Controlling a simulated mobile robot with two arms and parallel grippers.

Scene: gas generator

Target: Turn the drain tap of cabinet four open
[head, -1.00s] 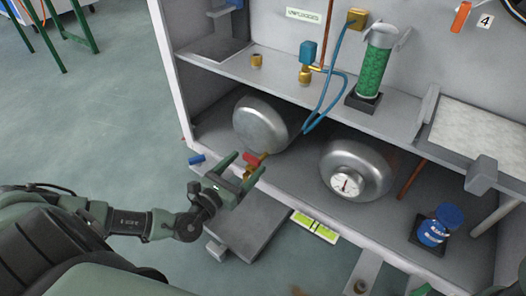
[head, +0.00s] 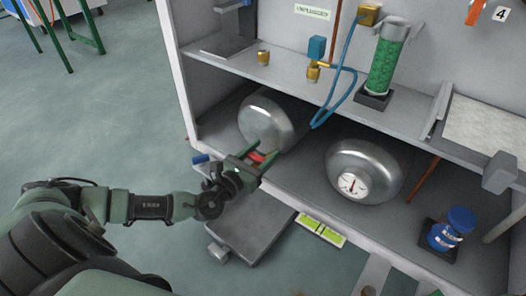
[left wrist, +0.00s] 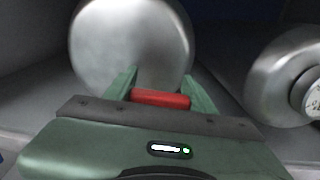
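The red tap handle (head: 256,157) is at the front of the left silver tank (head: 268,121) on the cabinet's lower shelf. My left gripper (head: 259,154) is at this handle, with one finger on each side of it. In the left wrist view the red handle (left wrist: 161,98) lies crosswise between the two green fingers (left wrist: 161,88), nearly filling the gap. The fingers are apart; firm contact is not clear. The tap body is hidden behind the gripper. The sign with a 4 (head: 502,14) is at the upper right. My right gripper is not in view.
A second tank (head: 362,166) with a gauge (head: 353,186) stands to the right. A blue handle (head: 201,158) is just left of my gripper. A blue container (head: 449,230) is at lower right. The upper shelf (head: 285,82) overhangs the tanks.

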